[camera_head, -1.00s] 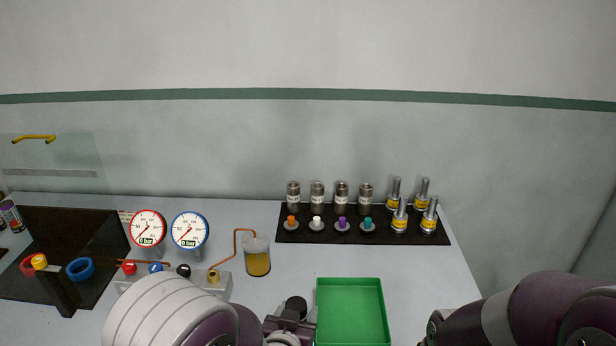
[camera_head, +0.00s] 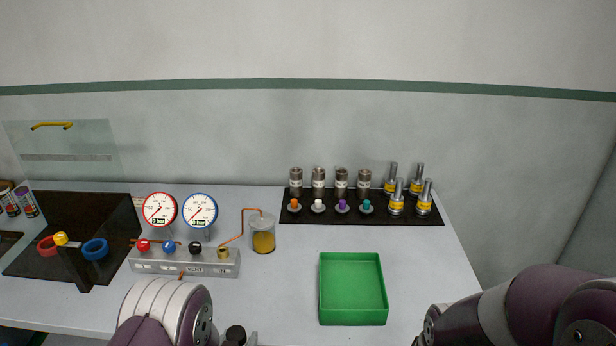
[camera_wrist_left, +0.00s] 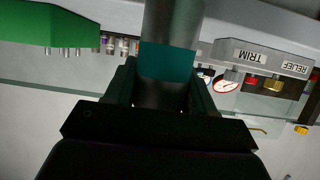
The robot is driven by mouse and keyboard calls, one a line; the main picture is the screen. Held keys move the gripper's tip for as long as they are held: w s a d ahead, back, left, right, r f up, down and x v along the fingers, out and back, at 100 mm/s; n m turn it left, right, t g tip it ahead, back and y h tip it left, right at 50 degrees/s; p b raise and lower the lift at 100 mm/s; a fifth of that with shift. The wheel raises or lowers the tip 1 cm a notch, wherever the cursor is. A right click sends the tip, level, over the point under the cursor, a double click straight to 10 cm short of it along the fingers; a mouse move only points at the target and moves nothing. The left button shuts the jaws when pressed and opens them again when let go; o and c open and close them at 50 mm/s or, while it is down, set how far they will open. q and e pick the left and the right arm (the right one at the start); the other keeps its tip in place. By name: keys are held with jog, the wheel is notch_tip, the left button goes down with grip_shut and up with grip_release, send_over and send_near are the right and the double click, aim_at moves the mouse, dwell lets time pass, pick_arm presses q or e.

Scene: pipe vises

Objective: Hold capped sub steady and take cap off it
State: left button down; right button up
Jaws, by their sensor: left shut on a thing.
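A grey metal cylinder with a teal band, which looks like the capped sub (camera_wrist_left: 172,25), is between the fingers of my left gripper (camera_wrist_left: 160,92) in the left wrist view. The gripper is shut on it, around the part just below the teal band. The far end of the cylinder runs out of the picture, so I cannot make out its cap there. In the head view a dark round end (camera_head: 235,335) shows at the bottom edge beside my left arm. My right arm comes in at the lower right, but its gripper is outside the picture.
A green tray (camera_head: 353,319) lies right of my left arm. A black mat (camera_head: 300,219) at the back holds several metal cylinders, coloured plugs and yellow-banded fittings. A grey valve manifold (camera_head: 180,267), two gauges and a jar (camera_head: 263,238) stand at the left. The bench around the tray is clear.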

pick_arm(q)
jog(key=shift+n+y, duration=0.3)
jog(key=shift+y, duration=0.1)
jog(key=a+f, duration=0.3)
jog(key=shift+a+f, duration=0.1)
jog(key=shift+a, duration=0.3)
